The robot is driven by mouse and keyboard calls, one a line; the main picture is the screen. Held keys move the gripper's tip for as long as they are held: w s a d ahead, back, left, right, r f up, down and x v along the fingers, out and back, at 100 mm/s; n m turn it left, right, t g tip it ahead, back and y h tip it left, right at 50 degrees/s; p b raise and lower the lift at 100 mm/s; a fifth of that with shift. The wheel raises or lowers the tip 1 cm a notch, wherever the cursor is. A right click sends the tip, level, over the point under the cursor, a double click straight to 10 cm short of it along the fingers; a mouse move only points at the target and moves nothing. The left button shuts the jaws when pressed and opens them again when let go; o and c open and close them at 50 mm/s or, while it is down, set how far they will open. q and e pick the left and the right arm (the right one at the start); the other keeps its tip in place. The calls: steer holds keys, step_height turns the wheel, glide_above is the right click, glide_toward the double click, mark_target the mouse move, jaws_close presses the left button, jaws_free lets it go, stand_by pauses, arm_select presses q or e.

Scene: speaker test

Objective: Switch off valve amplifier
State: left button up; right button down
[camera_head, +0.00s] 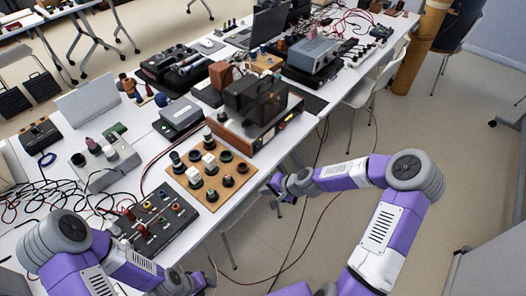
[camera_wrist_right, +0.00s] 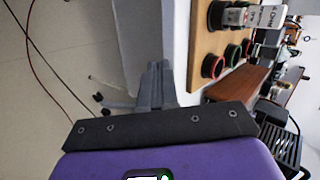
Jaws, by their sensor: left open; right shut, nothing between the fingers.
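The valve amplifier (camera_head: 232,138), with a wooden base and a dark cage on top, stands near the front edge of the table. Small light and orange details show on its front, too small to read. In the right wrist view its brown wood (camera_wrist_right: 238,82) is at the right. My right gripper (camera_head: 276,184) is off the table's front edge, below and right of the amplifier and apart from it. Its fingers (camera_wrist_right: 157,72) are shut and empty. My left gripper (camera_head: 203,279) is low in the head view, in front of the table, open and partly hard to make out.
A wooden board (camera_head: 211,196) with several dark and white round parts lies left of the amplifier. A black panel (camera_head: 157,222) with knobs and cables is further left. Cables hang to the floor; open floor lies right.

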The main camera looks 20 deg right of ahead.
steer(key=w+d+r+m+t, duration=0.2)
steer(key=w+d+r, duration=0.3)
steer(key=d+r, duration=0.4)
steer(key=shift+d+r+t+h, duration=0.25)
steer(key=shift+d+t+h, duration=0.2)
steer(key=shift+d, duration=0.3)
steer(key=b, duration=0.3)
glide_toward(257, 150)
steer(key=x, duration=0.5)
steer(key=shift+s+d+f, duration=0.2)
steer(key=shift+s+f, duration=0.1)
steer(key=shift+f, duration=0.1)
steer(key=shift+w+a+f, duration=0.1)
steer(key=shift+w+a, duration=0.3)
steer(key=shift+w, duration=0.4)
